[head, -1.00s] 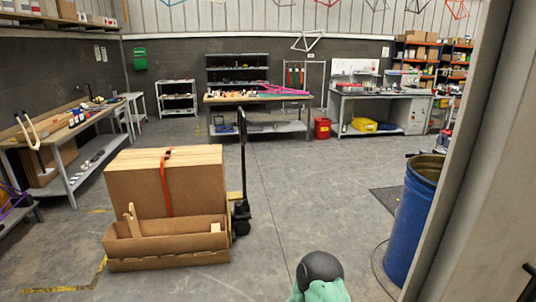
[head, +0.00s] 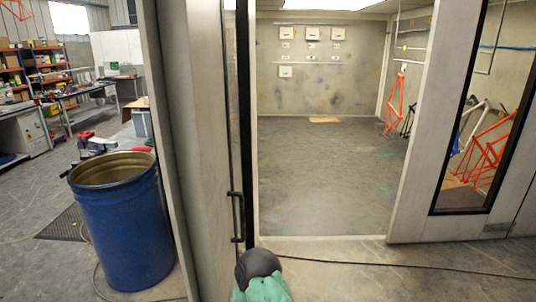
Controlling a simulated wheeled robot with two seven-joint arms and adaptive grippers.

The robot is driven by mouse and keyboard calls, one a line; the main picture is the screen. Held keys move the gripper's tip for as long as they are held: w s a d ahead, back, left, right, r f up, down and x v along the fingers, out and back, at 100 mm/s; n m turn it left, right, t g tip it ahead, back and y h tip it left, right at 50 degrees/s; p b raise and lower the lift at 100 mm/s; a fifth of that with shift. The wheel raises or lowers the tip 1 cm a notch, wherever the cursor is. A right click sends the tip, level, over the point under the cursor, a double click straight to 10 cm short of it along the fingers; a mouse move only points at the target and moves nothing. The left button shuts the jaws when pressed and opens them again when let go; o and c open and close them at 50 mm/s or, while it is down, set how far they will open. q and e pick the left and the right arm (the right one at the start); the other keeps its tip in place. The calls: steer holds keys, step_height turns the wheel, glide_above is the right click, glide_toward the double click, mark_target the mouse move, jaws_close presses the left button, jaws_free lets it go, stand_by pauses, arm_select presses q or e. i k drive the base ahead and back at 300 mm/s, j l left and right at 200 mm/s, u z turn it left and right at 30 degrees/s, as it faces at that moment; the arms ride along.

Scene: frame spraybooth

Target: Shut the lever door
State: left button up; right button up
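A pale grey door leaf (head: 207,200) stands open at the left side of the booth doorway, seen at a steep angle. It has a dark window strip and a black edge. A black handle (head: 236,216) is on it, low and near that edge. The doorway beside it is clear, and the booth floor (head: 320,180) shows through.
A blue drum (head: 124,222) stands left of the door. A dark hose (head: 400,265) crosses the floor before the doorway. A wall panel with a window (head: 490,110) is at right. Orange frames (head: 398,100) hang inside the booth.

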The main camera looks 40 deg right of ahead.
mark_target(183, 48)
steer(key=i+j+z, duration=0.2)
steer(key=j+z, duration=0.25)
steer(key=i+j+z, duration=0.1)
steer(key=j+z, duration=1.25)
